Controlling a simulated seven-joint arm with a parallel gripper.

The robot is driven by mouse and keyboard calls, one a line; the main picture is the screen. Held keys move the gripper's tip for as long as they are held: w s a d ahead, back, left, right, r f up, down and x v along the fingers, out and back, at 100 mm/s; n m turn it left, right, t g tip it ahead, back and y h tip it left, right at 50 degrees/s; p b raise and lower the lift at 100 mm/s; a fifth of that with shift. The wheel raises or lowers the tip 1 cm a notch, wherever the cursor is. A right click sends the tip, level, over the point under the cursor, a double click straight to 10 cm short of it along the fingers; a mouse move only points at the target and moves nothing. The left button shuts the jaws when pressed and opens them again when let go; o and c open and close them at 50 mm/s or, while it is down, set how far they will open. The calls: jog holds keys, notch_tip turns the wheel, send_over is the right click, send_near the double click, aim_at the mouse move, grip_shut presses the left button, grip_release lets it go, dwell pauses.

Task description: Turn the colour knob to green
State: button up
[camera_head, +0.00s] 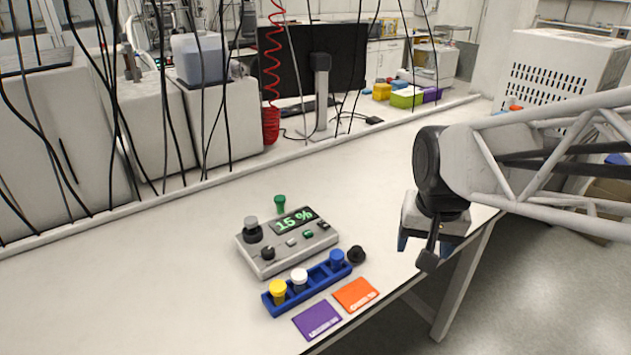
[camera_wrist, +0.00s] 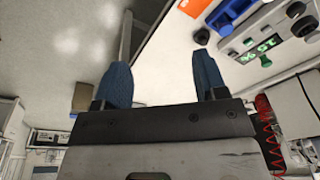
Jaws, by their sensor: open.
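A grey control box (camera_head: 300,256) with a lit green display (camera_head: 293,220) stands on the white table, left of my gripper. A grey knob on a black base (camera_head: 253,230) sits at its back left, and a small black knob (camera_head: 267,253) at its front left. Small buttons lie along its front; which part is the colour knob I cannot tell. My gripper (camera_head: 425,247) is over the table's right edge, well apart from the box. In the wrist view its two blue fingers (camera_wrist: 160,70) are spread with nothing between them. The box's display (camera_wrist: 263,48) shows there at upper right.
A blue rack (camera_head: 312,286) with yellow, white and blue capped pieces stands before the box. A black piece (camera_head: 356,255) stands beside it, a green one (camera_head: 280,203) behind the box. Purple (camera_head: 317,320) and orange (camera_head: 356,294) cards lie in front. Cables hang at left.

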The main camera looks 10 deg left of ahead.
jog(key=w+a+f, duration=0.2)
jog(key=w+a, duration=0.4)
jog(key=a, duration=0.1)
jog(key=g, duration=0.2)
send_over(268, 250)
jog(key=shift+m, duration=0.4)
jog(key=f, duration=1.1)
jog(key=shift+d+f, duration=0.2)
jog(key=shift+f, duration=0.1)
jog(key=shift+a+f, duration=0.15)
jog(key=shift+a, duration=0.1)
jog(key=shift+f, duration=0.15)
jog(key=shift+f, duration=3.75)
jog(key=c, duration=0.9)
